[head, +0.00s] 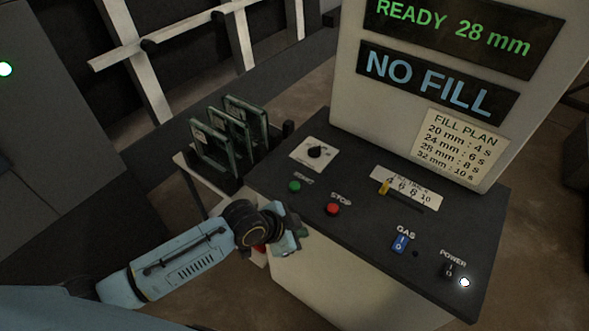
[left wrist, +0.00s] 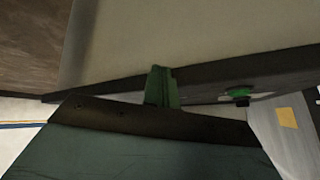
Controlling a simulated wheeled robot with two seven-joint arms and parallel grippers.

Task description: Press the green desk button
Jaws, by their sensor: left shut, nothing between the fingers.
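The green desk button (head: 294,187) sits on the dark desk top (head: 350,205), under a label that seems to read START. It also shows at the right in the left wrist view (left wrist: 239,92). My left gripper (head: 300,230) is at the desk's near left edge, below the green button in the head view and apart from it. Its green fingertips (left wrist: 161,88) are shut and empty in the left wrist view, to the left of the button. My right gripper is not in view.
A red STOP button (head: 332,209) is right of the green one. A rack of dark panels (head: 230,135) stands left. The display reads READY 28 mm, NO FILL.

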